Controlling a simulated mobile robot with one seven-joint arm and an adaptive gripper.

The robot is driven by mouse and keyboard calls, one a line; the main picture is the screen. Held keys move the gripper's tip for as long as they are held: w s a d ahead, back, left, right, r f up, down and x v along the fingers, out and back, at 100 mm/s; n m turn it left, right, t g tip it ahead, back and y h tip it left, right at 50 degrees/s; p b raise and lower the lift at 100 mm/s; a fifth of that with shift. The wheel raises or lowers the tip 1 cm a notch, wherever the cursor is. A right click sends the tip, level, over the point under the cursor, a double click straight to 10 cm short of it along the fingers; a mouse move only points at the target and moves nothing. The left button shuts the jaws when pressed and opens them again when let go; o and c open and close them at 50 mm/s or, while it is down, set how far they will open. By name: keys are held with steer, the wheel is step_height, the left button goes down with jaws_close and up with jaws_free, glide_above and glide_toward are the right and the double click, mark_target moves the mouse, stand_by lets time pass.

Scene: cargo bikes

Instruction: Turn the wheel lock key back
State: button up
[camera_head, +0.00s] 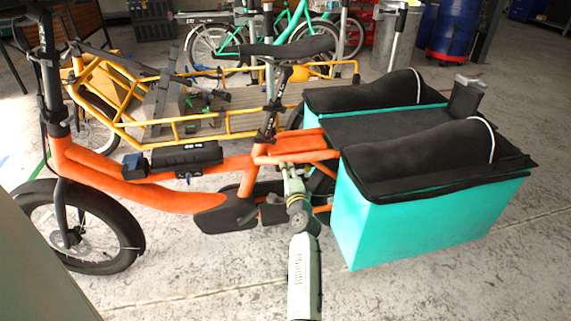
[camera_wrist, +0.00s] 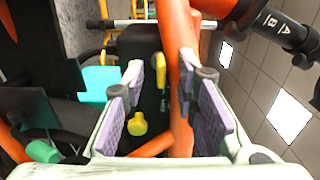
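The orange cargo bike (camera_head: 130,188) stands side-on in the head view. My gripper (camera_head: 290,178) reaches to its frame just left of the teal bags, by the rear wheel. In the wrist view my gripper (camera_wrist: 162,80) is open, its two purple-grey padded fingers apart. Between and beyond them is a dark body, which may be the wheel lock (camera_wrist: 140,45). A small yellow piece with a rounded end, possibly the key (camera_wrist: 137,125), shows between the fingers. A second yellow piece (camera_wrist: 160,72) is nearer the fingertips. I cannot tell whether either touches a finger. In the head view, lock and key are hidden.
The bike's orange frame tube (camera_wrist: 180,130) runs close by the right finger. Teal bags with black covers (camera_head: 430,215) stand right of my gripper. A yellow cargo bike (camera_head: 115,75) is behind. The grey floor (camera_head: 200,285) in front is clear.

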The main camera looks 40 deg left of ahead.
steer(key=shift+w+a, duration=0.25)
steer(key=shift+a, duration=0.05)
steer(key=shift+c, duration=0.2)
jaws_close()
